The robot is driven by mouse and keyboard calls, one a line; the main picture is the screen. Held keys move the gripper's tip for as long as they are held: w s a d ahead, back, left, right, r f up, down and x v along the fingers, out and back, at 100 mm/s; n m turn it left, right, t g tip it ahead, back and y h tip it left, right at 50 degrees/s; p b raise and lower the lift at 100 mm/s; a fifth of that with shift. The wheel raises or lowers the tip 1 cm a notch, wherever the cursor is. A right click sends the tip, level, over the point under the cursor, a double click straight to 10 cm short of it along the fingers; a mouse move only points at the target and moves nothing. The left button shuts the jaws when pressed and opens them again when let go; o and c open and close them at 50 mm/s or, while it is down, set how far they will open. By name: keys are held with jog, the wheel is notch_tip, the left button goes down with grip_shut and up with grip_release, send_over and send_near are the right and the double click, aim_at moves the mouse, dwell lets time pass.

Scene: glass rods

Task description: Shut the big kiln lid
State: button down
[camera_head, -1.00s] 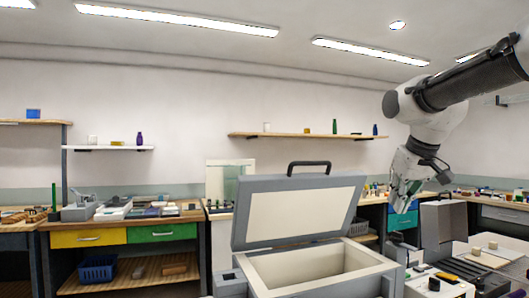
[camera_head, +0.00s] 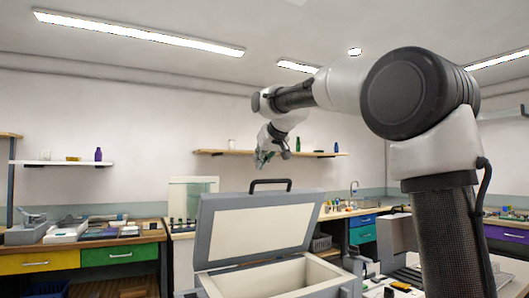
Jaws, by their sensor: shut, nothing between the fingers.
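The big kiln stands at the bottom centre of the head view, its open cream-lined chamber (camera_head: 285,274) facing up. Its grey lid (camera_head: 258,228), with a pale inner panel, stands raised and tilted back from the chamber. A black handle (camera_head: 270,183) sits on the lid's upper edge. My gripper (camera_head: 262,163) is shut and empty. It appears above the lid's top edge, close to the handle in the picture, with a visible gap between them. How far it is from the handle in depth I cannot tell.
A bench with yellow (camera_head: 38,261) and green (camera_head: 120,254) drawers stands at the left. A wooden wall shelf (camera_head: 225,152) with bottles is behind my gripper. A bench with a sink and blue drawers (camera_head: 362,221) is behind the kiln at the right. Small equipment stands right of the kiln.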

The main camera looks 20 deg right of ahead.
jog(key=shift+s+d+f, duration=0.15)
jog(key=shift+s+f, duration=0.4)
jog(key=shift+f, duration=0.25)
jog(key=shift+s+d+f, duration=0.1)
jog(key=shift+s+f, duration=0.45)
jog(key=shift+f, duration=0.2)
